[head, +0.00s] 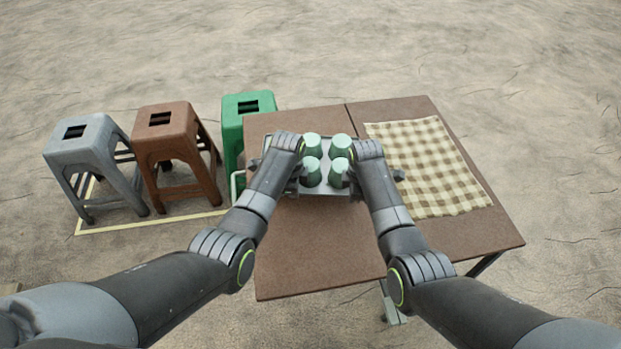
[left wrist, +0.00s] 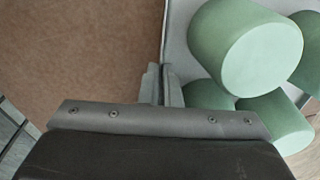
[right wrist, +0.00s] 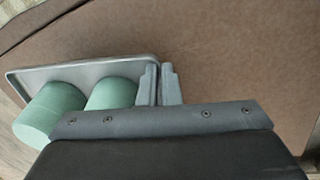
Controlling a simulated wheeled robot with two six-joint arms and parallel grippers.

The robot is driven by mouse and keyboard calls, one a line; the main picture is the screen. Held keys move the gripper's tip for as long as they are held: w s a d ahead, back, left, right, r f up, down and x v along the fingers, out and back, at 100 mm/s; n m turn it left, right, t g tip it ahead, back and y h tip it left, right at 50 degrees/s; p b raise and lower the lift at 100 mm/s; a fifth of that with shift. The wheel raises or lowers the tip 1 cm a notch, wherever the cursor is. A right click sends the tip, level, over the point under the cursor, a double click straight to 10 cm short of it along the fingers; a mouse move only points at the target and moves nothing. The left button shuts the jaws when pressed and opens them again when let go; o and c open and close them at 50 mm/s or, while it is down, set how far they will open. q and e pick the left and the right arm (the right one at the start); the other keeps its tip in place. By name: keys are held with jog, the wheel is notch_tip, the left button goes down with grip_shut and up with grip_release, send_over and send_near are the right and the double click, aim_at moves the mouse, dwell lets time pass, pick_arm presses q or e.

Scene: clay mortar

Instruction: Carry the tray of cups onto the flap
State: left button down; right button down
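The grey tray (head: 323,192) is on or just above the left part of the brown table; I cannot tell whether it touches. Several pale green cups (head: 340,145) stand on it, seemingly upside down. My left gripper (head: 298,187) is at the tray's left rim, its fingers closed around that rim in the left wrist view (left wrist: 162,85). My right gripper (head: 354,187) is at the right rim, its fingers closed around it in the right wrist view (right wrist: 161,83). The flap (head: 475,232) is the table part right of the seam. My forearms hide parts of the tray.
A checked cloth (head: 425,165) lies flat on the flap. Green (head: 248,103), brown (head: 166,122) and grey (head: 85,140) stools stand on the floor left of the table. The table's front area (head: 315,250) is bare.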

aim_at(294, 204)
pick_arm(q)
jog(key=shift+f, duration=0.15)
pick_arm(e)
jog(key=shift+w+f, duration=0.1)
